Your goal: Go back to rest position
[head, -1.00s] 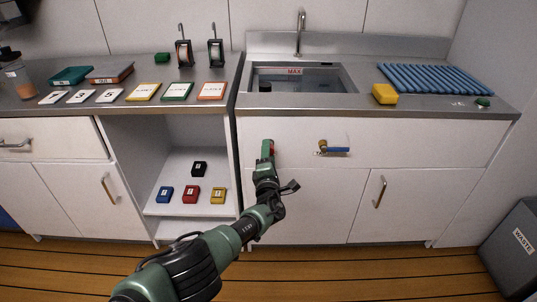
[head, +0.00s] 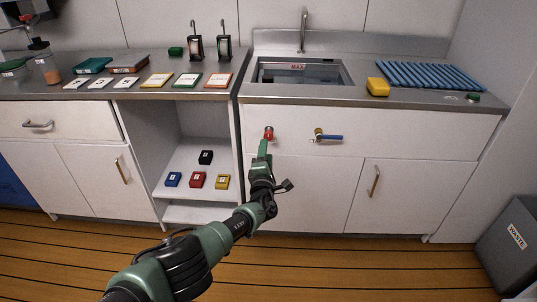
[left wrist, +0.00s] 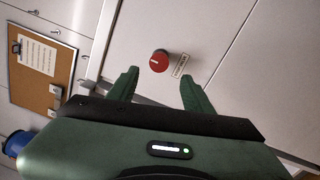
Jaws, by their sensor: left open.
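My left gripper (head: 263,150) is raised in front of the white cabinet front, just below a red knob (head: 269,133). In the left wrist view the left gripper (left wrist: 158,88) is open and empty, its two green fingers apart. The red knob (left wrist: 159,61) shows beyond the fingertips, a little above the gap, beside a small label. Nothing is between the fingers. My right gripper is not in the frames.
A blue-handled valve (head: 329,137) sticks out right of the knob. Above are the sink (head: 345,75), a yellow sponge (head: 378,87) and a blue ribbed mat (head: 430,75). Small coloured boxes stand on the open shelf (head: 190,160). A grey waste bin (head: 510,240) stands at right.

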